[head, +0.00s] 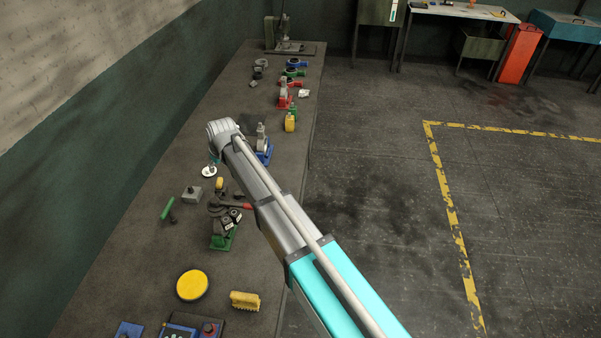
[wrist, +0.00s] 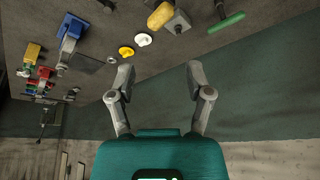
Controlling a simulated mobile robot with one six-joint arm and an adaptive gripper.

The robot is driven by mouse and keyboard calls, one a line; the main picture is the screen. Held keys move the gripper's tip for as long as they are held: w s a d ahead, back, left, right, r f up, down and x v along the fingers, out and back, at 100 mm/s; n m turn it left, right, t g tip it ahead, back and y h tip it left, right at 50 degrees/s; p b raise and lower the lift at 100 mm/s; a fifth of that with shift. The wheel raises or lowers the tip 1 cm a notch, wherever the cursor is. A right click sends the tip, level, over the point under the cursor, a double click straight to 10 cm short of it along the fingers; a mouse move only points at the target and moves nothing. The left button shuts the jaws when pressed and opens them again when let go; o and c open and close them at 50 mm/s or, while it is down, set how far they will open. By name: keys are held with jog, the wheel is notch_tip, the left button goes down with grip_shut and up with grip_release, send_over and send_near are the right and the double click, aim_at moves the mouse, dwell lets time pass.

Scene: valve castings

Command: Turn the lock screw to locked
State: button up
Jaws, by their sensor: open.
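I cannot pick out the lock screw in either view; it is too small or hidden. Several valve castings stand on the bench (head: 135,270). A grey casting on a blue base (head: 264,152) is just right of my wrist in the head view, and a blue-and-grey fixture (wrist: 70,30) shows at upper left in the wrist view. Red castings (head: 284,98) and a yellow one (head: 290,122) stand farther back. My gripper (wrist: 159,73) is open and empty, its two fingers wide apart above the bench's wall-side edge. In the head view my arm mostly hides it.
Near the gripper are a white disc (wrist: 143,40), a small yellow disc (wrist: 126,52) and a green handle (wrist: 226,22). A green-based fixture (head: 222,238), a large yellow disc (head: 192,285) and a yellow brush (head: 245,300) occupy the near bench. The wall (head: 100,150) borders the left side.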

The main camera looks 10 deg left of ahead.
jog(key=w+d+f+n+g+h+b, duration=0.1)
jog(key=d+n, duration=0.4)
jog(key=d, duration=0.8)
jog(key=w+d+f+n+g+h+b, duration=0.1)
jog(key=d+n, duration=0.5)
jog(key=d, duration=0.6)
jog(key=shift+w+d+f+g+h+b, duration=0.35)
jog(key=shift+w+f+h+b, duration=0.55)
jog(key=shift+w+f+b, duration=0.5)
jog(key=shift+w+d+f, duration=0.1)
jog(key=shift+f, duration=0.15)
jog(key=s+d+f+m+b, duration=0.4)
jog(key=d+m, duration=0.3)
jog(key=d, duration=0.4)
jog(key=s+d+f+m+b, duration=0.4)
jog(key=s+d+m, duration=0.2)
jog(key=d, duration=0.5)
jog(key=s+d+f+m+b, duration=0.4)
jog(key=s+d+m, duration=0.2)
jog(key=d+m, duration=0.3)
jog(key=d, duration=0.2)
jog(key=shift+d+f, duration=0.3)
jog(key=shift+d, duration=0.05)
jog(key=shift+s, duration=0.1)
jog(key=shift+c, duration=0.6)
